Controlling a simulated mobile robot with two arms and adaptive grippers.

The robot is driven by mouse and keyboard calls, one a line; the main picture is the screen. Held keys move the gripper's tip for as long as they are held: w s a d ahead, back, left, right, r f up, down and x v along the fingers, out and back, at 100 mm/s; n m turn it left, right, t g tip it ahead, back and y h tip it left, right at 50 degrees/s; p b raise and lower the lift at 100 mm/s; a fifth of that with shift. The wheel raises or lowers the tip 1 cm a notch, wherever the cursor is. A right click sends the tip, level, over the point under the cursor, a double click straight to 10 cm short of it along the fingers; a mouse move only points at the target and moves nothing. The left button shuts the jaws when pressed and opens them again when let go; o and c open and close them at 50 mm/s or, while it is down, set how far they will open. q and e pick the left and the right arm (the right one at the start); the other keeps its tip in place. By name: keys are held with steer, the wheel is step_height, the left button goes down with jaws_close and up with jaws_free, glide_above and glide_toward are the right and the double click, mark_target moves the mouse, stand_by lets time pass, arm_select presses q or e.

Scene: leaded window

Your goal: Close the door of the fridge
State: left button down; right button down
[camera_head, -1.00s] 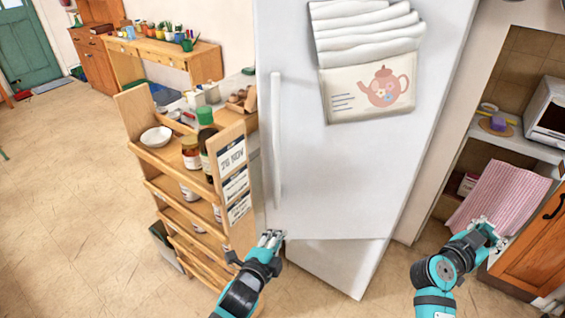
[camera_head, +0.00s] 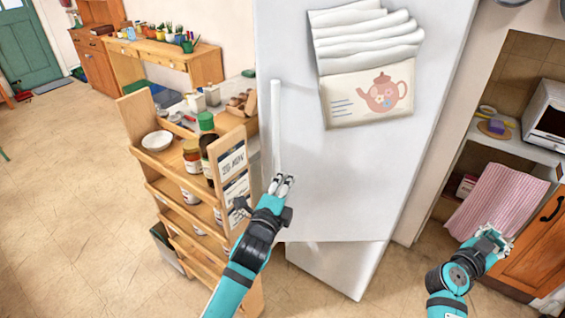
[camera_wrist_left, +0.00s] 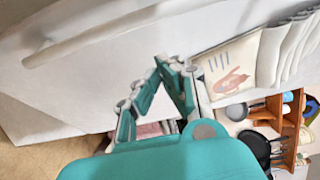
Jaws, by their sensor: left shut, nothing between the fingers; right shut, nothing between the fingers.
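The white fridge door (camera_head: 340,190) fills the middle of the head view, with a long vertical handle (camera_head: 276,125) along its left edge. The door's bottom edge stands out at an angle over the fridge's lower part (camera_head: 338,265), so it looks ajar. My left gripper (camera_head: 281,182) is shut and empty, in front of the door near the handle's lower end; whether it touches cannot be told. In the left wrist view the gripper (camera_wrist_left: 165,75) is in front of the white door, with the handle (camera_wrist_left: 90,38) at upper left. My right gripper (camera_head: 495,240) is shut and empty, near the striped towel.
A wooden shelf rack (camera_head: 190,190) with jars and a bowl stands left of the fridge, close to my left arm. A pink striped towel (camera_head: 487,200) hangs at the right by an orange cabinet (camera_head: 535,250). The floor at left is clear.

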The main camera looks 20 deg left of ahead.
arm_select(q)
steer(key=w+a+p, duration=0.2)
steer(key=w, duration=0.3)
steer(key=shift+w+a, duration=0.2)
steer(key=shift+w, duration=0.15)
